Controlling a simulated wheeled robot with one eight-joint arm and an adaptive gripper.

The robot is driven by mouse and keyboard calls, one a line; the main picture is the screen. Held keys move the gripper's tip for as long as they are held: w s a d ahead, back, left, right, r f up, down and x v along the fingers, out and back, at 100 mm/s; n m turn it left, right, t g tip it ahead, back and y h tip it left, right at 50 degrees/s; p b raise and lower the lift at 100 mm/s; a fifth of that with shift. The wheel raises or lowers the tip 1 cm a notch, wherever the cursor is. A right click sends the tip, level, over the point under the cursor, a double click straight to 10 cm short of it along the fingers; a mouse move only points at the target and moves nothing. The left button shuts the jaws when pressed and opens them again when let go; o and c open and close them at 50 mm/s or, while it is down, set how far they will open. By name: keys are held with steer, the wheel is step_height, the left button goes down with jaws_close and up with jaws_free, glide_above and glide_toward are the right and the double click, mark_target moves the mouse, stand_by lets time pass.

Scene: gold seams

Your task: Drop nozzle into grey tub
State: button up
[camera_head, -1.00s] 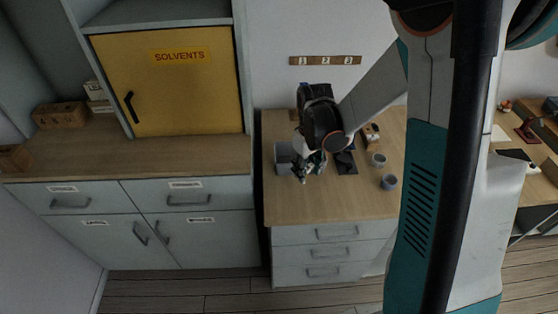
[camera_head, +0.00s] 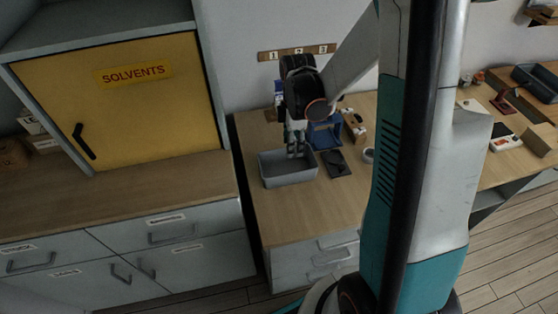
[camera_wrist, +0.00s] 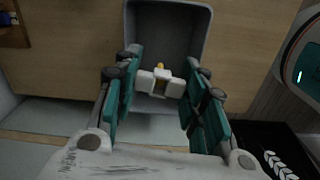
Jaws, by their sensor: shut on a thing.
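The nozzle (camera_wrist: 161,82) is a small white piece with a yellow tip, seen in the wrist view between my finger pads. My gripper (camera_wrist: 160,90) is shut on it from both sides. The grey tub (camera_head: 290,181) is an open rectangular box on the wooden counter. In the head view my gripper (camera_head: 296,151) points down over the tub's back part. The tub's inside (camera_wrist: 168,28) shows beyond the nozzle in the wrist view and looks empty there. The nozzle is too small to make out in the head view.
A dark flat pad (camera_head: 335,163) lies right of the tub, with a blue holder (camera_head: 324,133) behind it. A grey round cup (camera_head: 368,155) stands farther right. A yellow solvents cabinet (camera_head: 125,100) is at the left. The counter in front of the tub is clear.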

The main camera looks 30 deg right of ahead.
steer(key=b, duration=0.4)
glide_above(292, 170)
steer(key=shift+f, duration=2.95)
steer(key=o, duration=0.9)
steer(key=shift+r, duration=0.15)
step_height(292, 170, up, 12)
steer(key=shift+a+f, duration=0.1)
